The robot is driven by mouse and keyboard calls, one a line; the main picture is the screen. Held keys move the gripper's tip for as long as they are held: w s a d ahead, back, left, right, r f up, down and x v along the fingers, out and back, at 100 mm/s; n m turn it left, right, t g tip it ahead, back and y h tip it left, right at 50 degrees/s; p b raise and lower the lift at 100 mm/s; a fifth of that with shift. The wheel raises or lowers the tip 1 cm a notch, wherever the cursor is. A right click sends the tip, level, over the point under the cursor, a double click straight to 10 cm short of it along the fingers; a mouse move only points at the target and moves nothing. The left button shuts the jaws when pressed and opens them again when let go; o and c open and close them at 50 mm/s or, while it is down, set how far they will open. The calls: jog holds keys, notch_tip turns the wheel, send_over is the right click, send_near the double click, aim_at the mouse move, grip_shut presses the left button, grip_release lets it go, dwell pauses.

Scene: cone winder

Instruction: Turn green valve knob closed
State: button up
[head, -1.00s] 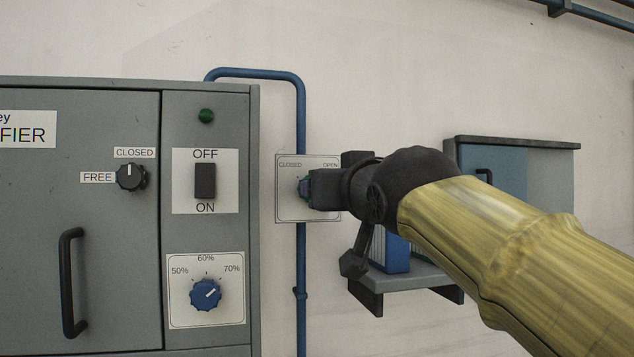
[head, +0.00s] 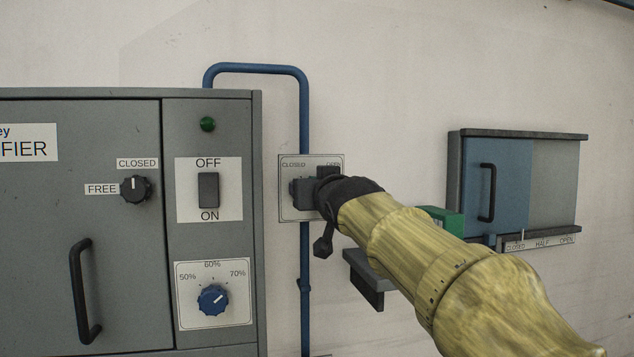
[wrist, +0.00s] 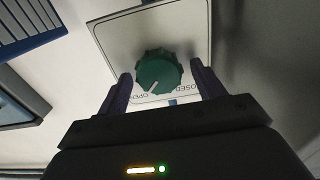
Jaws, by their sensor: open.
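The green valve knob (wrist: 157,72) is ridged and sits on a white plate (wrist: 190,20) marked CLOSED and OPEN. In the wrist view its white pointer line points toward the OPEN label. My gripper (wrist: 160,85) is open, with one finger on each side of the knob and a visible gap at least on the right. Whether the left finger touches the knob I cannot tell. In the head view my gripper (head: 297,193) is in front of the plate (head: 287,212) and hides the knob.
A grey cabinet (head: 50,220) at the left carries a black selector knob (head: 135,189), a rocker switch (head: 208,190) and a blue dial (head: 213,300). A blue pipe (head: 304,110) runs behind the plate. A wall box with a sliding blue door (head: 478,205) is at the right.

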jog(key=c, duration=1)
jog(key=shift+n, duration=0.5)
jog(key=n, duration=0.5)
jog(key=n+p, duration=0.1)
jog(key=n, duration=1.1)
jog(key=shift+s+a+f+p, duration=0.1)
jog(key=shift+a+f+p, duration=0.15)
jog(key=shift+f+p, duration=0.1)
jog(key=o, duration=1)
